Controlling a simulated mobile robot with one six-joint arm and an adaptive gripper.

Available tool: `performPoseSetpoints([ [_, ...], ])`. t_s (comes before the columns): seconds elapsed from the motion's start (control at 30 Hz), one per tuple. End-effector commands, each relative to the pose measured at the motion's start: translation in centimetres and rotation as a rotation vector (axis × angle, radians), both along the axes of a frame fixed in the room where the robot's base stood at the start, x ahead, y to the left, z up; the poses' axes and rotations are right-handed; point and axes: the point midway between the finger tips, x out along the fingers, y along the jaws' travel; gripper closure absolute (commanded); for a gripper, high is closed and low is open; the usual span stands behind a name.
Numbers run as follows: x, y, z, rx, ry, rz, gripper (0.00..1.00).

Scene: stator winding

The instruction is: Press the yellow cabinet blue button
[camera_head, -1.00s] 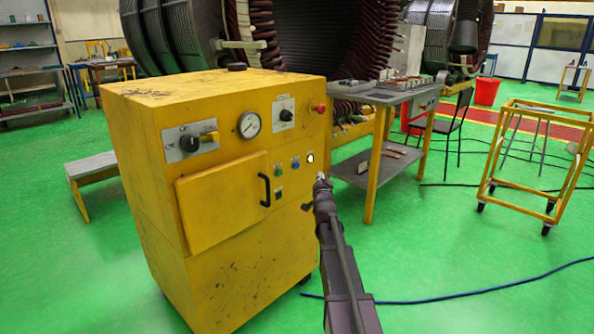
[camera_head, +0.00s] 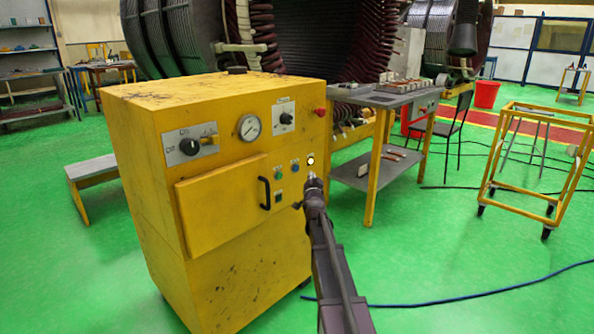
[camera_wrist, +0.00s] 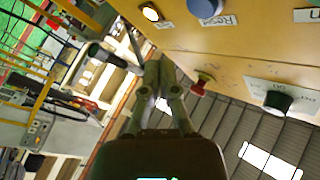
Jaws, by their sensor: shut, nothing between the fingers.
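The yellow cabinet (camera_head: 225,250) stands left of centre in the head view. Its blue button (camera_head: 295,165) sits on the front panel between a green button (camera_head: 278,173) and a lit white button (camera_head: 310,160). In the wrist view the blue button (camera_wrist: 205,7) is at the top edge, partly cut off, beside a label reading "Reset". My gripper (camera_head: 311,178) is shut and empty, in front of the panel, just below the lit white button and right of the blue one in the picture. In the wrist view the closed fingers (camera_wrist: 162,62) appear apart from the blue button.
A red knob (camera_head: 320,112) and a black rotary knob (camera_head: 284,117) are higher on the panel. A black door handle (camera_head: 264,192) sticks out at left. A grey worktable (camera_head: 385,97) stands behind right, and a yellow trolley (camera_head: 540,109) farther right.

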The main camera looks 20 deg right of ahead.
Motion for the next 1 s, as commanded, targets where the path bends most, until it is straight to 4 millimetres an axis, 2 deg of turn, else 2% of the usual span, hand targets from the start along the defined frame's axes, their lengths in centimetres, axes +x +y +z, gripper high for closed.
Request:
performPoseSetpoints([
  [0.2, 2.3, 0.8, 0.0, 0.001, 0.0, 0.0, 1.0],
  [0.43, 3.8, 1.5, 0.0, 0.001, 0.0, 0.001, 1.0],
  [1.0, 4.2, 1.7, 0.0, 0.001, 0.001, 0.0, 1.0],
])
